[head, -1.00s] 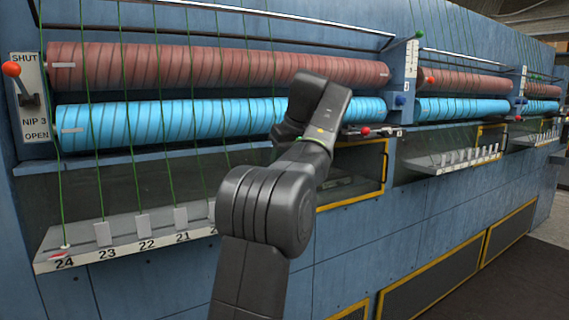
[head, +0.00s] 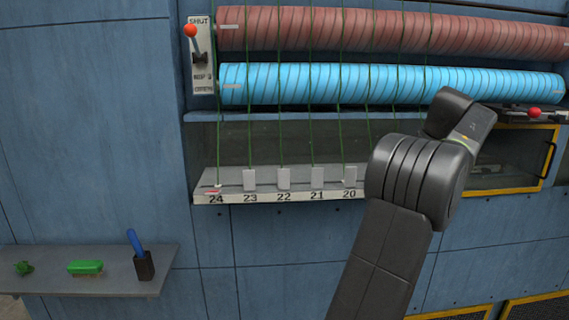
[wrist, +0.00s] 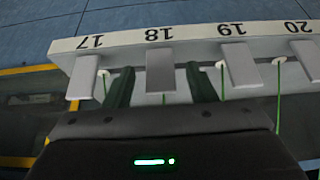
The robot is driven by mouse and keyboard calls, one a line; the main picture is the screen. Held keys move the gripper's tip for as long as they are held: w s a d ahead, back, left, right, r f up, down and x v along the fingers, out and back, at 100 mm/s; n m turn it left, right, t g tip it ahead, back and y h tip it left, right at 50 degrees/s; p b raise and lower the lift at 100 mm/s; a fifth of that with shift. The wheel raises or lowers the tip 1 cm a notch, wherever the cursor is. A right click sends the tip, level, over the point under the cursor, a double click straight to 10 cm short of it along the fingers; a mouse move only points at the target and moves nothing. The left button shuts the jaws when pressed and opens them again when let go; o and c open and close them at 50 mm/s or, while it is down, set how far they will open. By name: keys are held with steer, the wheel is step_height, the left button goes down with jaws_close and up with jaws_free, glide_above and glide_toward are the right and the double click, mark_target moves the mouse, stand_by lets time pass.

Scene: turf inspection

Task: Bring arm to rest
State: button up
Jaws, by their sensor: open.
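My gripper (wrist: 159,70) shows in the wrist view as two dark green fingers, spread apart with nothing held between them. The white tab above number 18 appears between the fingers in that view; how far off it is, I cannot tell. The gripper itself is hidden behind the arm there.
A lever with a red knob (head: 190,31) is on the SHUT plate. Green yarns run down from the brown roller (head: 400,30) and blue roller (head: 400,84). A low shelf (head: 60,284) at left holds a green brush (head: 86,267) and a dark holder (head: 144,266) with a blue handle.

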steer(key=shift+x, duration=0.9)
steer(key=shift+r, duration=0.1)
